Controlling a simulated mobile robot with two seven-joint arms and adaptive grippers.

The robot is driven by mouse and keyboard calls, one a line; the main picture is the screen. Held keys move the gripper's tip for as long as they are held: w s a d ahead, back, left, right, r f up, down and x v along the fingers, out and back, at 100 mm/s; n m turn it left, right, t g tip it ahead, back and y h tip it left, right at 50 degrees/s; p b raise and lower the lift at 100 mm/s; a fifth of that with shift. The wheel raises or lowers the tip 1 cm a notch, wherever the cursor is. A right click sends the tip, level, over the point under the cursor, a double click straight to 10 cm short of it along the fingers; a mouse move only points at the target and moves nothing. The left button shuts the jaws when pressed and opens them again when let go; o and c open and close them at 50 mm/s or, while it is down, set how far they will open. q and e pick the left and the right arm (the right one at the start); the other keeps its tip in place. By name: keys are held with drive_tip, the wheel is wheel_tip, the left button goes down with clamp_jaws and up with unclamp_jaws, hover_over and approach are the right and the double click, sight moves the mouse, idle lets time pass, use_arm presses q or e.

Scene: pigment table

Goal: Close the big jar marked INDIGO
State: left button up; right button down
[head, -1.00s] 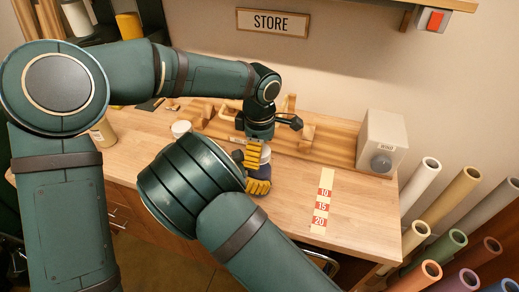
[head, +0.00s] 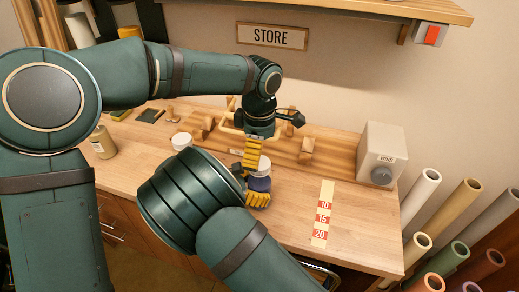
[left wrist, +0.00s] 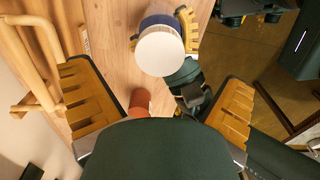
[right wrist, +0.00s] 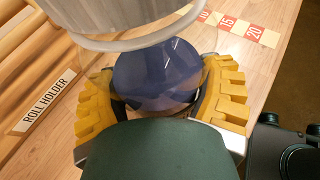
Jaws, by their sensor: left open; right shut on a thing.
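The big jar (head: 260,184) has a dark blue body and stands on the bench. A white lid (left wrist: 160,52) covers its top in the left wrist view. In the right wrist view the lid's grey ridged side (right wrist: 120,22) is above the blue body; I cannot tell whether it is fully seated. No INDIGO lettering is readable. My right gripper (right wrist: 163,100) is shut around the jar's body, below the lid. My left gripper (head: 251,153) is open and empty, above and just behind the jar in the head view.
A white-topped jar (head: 181,141) and a tan jar (head: 103,142) stand to the left. A wooden roll holder (head: 290,145) runs behind. A grey box with a knob (head: 382,155) and a numbered strip (head: 323,215) are to the right. Paper rolls (head: 460,203) stand beside the bench.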

use_arm(q)
wheel_tip(320, 180, up, 12)
idle(0.5)
use_arm(e)
unclamp_jaws()
drive_tip(key=v, duration=1.2)
